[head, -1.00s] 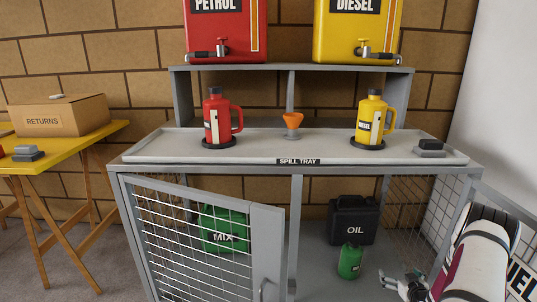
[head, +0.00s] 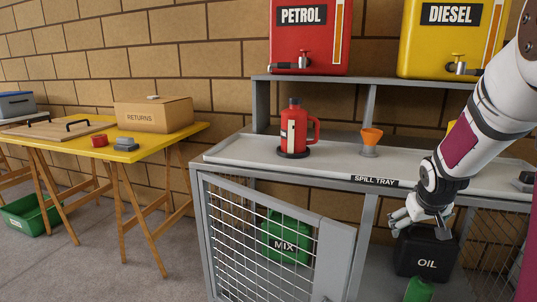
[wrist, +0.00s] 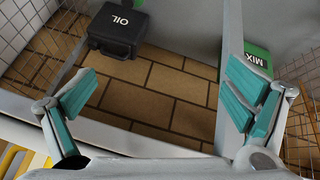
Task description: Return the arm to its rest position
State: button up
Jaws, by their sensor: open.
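My gripper (head: 422,218) is at the right of the head view, in front of the spill tray's front edge and above the black oil can. In the wrist view my gripper (wrist: 160,106) has its two teal-padded fingers spread wide with nothing between them. The black oil can (head: 425,252) stands in the lower cabinet; it also shows in the wrist view (wrist: 117,30). The green mix can (head: 286,238) stands behind the mesh door, and part of it shows in the wrist view (wrist: 258,56).
The mesh door (head: 265,245) of the cabinet stands ajar. A red jug (head: 294,130) and an orange funnel (head: 371,138) stand on the spill tray (head: 240,153). A yellow table (head: 150,150) with a returns box (head: 153,115) is at left. Floor between them is clear.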

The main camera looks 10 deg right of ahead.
jog(key=s+a+r+g+y, duration=0.1)
jog(key=s+a+r, duration=0.2)
jog(key=a, duration=0.3)
jog(key=s+a+r, duration=0.3)
jog(key=s+a, duration=0.1)
jog(key=a, duration=0.2)
jog(key=s+a+r+n+g+y, duration=0.1)
jog(key=s+a+g+y, duration=0.1)
jog(key=s+a, duration=1)
jog(key=s+a+r+n+g+y, duration=0.15)
jog(key=s+a, duration=0.55)
jog(key=s, duration=0.8)
notch_tip(320, 180, up, 37)
jog(key=t+p, duration=0.3)
jog(key=p, duration=3.1)
jog(key=shift+d+f+t+p, duration=0.15)
jog(key=shift+d+t+p, duration=0.1)
jog(key=shift+t+p, duration=0.1)
